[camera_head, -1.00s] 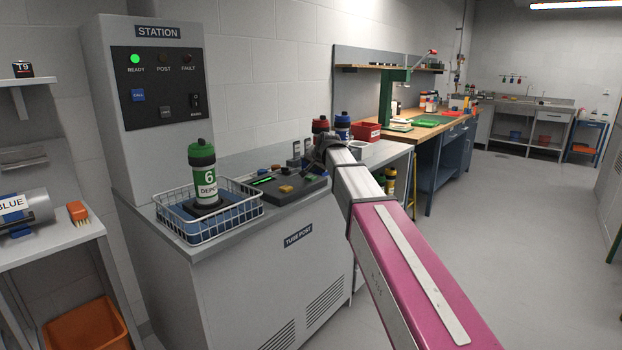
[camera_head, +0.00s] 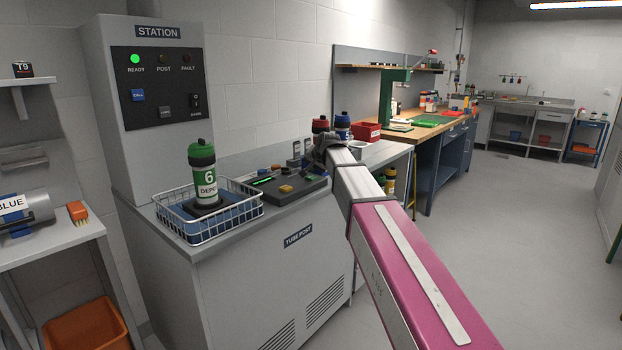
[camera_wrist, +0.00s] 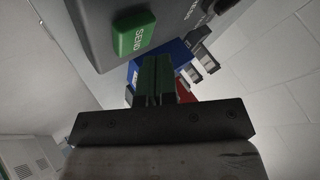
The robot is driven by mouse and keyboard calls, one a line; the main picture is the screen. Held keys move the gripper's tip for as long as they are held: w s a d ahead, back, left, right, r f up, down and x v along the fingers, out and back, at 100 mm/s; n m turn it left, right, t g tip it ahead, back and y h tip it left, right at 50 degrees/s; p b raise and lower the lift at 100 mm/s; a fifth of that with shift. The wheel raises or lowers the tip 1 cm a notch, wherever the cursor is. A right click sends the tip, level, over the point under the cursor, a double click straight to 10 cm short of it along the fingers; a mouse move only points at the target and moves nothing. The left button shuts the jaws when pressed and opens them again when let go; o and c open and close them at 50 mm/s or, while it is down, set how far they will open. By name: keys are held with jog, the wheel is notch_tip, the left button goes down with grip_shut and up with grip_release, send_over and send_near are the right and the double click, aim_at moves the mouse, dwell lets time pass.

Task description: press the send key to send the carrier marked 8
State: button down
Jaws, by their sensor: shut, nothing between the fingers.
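The green send key (camera_wrist: 133,34), lettered SEND, sits on a dark grey panel in the wrist view. My gripper (camera_wrist: 153,62) is shut and empty, its fingertips just below and right of the key in that view. A narrow gap shows between fingertips and key; I cannot tell their height above the panel. In the head view my gripper (camera_head: 326,146) is at the right end of the control panel (camera_head: 310,187), and I cannot make out the send key there. A green carrier marked 6 (camera_head: 204,178) stands upright in a wire basket. I see no marked 8.
The STATION cabinet (camera_head: 183,60) has its green READY lamp lit. A red-capped carrier (camera_head: 320,124) and a blue-capped one (camera_head: 342,122) stand behind my gripper, their numbers hidden. A blue thing (camera_wrist: 174,52) lies close beside my fingers. The floor (camera_head: 510,230) at right is clear.

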aim_at(313, 176)
jog(key=shift+f, duration=0.15)
dwell(0.5)
jog(key=shift+f, duration=0.25)
jog(key=shift+f, duration=0.4)
dwell(0.8)
dwell(0.3)
jog(key=shift+r, duration=3.35)
